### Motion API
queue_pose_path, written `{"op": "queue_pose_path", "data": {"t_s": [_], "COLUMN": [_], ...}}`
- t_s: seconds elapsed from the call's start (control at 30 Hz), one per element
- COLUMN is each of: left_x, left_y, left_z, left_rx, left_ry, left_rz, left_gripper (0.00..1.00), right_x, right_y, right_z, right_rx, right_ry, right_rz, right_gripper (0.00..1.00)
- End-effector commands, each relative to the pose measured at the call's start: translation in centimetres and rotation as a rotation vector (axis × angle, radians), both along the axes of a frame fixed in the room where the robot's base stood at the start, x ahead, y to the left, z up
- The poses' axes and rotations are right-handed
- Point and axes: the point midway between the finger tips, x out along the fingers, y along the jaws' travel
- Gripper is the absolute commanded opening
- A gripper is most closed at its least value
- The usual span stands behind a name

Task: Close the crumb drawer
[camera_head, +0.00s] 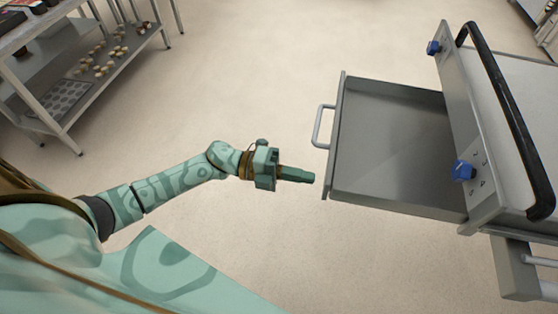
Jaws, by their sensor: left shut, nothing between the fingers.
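The crumb drawer (390,140) is a grey metal tray pulled out to the left from the deck oven (500,130). It is open and looks empty. Its pale bar handle (320,126) is on its left front face. My left gripper (312,178) is shut and empty. Its fingertips point right, just left of the drawer front's near end and below the handle in the picture. I cannot tell whether they touch the front. My right gripper is not in view.
The oven has a black bar handle (505,100) and blue knobs (463,171). Another handled unit (515,268) sits below at right. A metal shelf rack (75,70) with baked goods and a muffin tin stands upper left. The floor between is clear.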

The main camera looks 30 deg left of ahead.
Motion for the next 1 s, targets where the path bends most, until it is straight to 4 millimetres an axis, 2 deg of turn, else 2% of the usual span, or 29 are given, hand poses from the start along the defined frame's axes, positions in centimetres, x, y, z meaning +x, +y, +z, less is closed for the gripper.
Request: {"op": "queue_pose_path", "data": {"t_s": [0.2, 0.73, 0.87, 1.0], "left_x": [0.5, 0.7, 1.2, 2.2], "left_y": [-1.7, -2.5, -4.3, -7.6], "left_z": [0.0, 0.0, 0.0, 0.1], "left_rx": [0.0, -0.001, -0.002, -0.004], "left_ry": [0.001, 0.002, 0.0, -0.001], "left_rz": [0.0, 0.0, -0.001, -0.002], "left_gripper": [0.0, 0.0, 0.0, 0.0], "right_x": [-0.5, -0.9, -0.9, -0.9], "right_y": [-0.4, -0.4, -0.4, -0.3], "right_z": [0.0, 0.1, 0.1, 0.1], "right_rx": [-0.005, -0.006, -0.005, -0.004], "right_ry": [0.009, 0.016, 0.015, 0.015], "right_rz": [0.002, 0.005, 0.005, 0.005], "right_gripper": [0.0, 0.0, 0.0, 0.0]}}
